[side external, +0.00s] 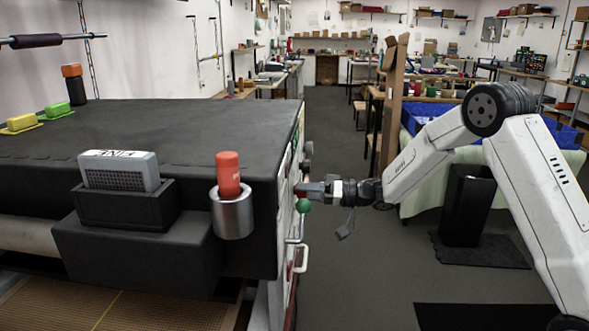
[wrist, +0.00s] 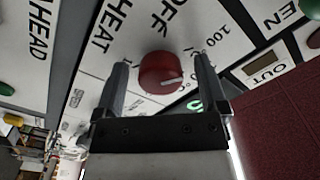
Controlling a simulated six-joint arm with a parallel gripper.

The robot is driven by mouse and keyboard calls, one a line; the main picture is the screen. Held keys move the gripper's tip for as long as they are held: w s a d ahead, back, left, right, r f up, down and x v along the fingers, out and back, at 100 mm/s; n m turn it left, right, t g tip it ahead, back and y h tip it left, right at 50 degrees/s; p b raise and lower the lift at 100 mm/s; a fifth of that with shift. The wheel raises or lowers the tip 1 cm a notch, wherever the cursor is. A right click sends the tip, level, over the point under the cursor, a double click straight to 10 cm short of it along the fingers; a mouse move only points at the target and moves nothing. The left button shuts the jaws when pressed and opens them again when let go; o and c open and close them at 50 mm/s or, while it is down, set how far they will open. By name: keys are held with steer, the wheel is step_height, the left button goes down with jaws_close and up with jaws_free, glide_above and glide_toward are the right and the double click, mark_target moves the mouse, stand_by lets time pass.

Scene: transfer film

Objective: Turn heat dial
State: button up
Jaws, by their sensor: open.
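The heat dial (wrist: 161,72) is a round red knob with a pale pointer mark on a white panel (wrist: 140,40) lettered "HEAT" and "OFF", with numbers around it. In the wrist view my gripper (wrist: 160,75) is open, with one finger on each side of the dial. I cannot tell whether the fingers touch it. In the side external view my gripper (side external: 303,189) reaches left to the machine's panel face, seen nearly edge-on. The dial is hard to make out there.
A green knob (side external: 303,206) and a metal handle (side external: 301,259) stick out near my gripper. An "OUT" display (wrist: 268,66) sits right of the dial.

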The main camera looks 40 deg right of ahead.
steer(key=v, duration=0.7)
steer(key=shift+s+d, duration=0.3)
steer(key=shift+w+r, duration=0.1)
steer(key=s+a+f+g+h, duration=0.2)
steer(key=s+f+g+h, duration=0.1)
steer(key=s, duration=0.4)
steer(key=s+a+f+g+h, duration=0.2)
steer(key=s+f+g+h, duration=0.1)
steer(key=s+h, duration=0.2)
steer(key=s+a+f+g+h, duration=0.2)
steer(key=s+f+g+h, duration=0.2)
steer(key=s, duration=0.6)
steer(key=shift+a+h, duration=0.25)
steer(key=shift+h, duration=0.15)
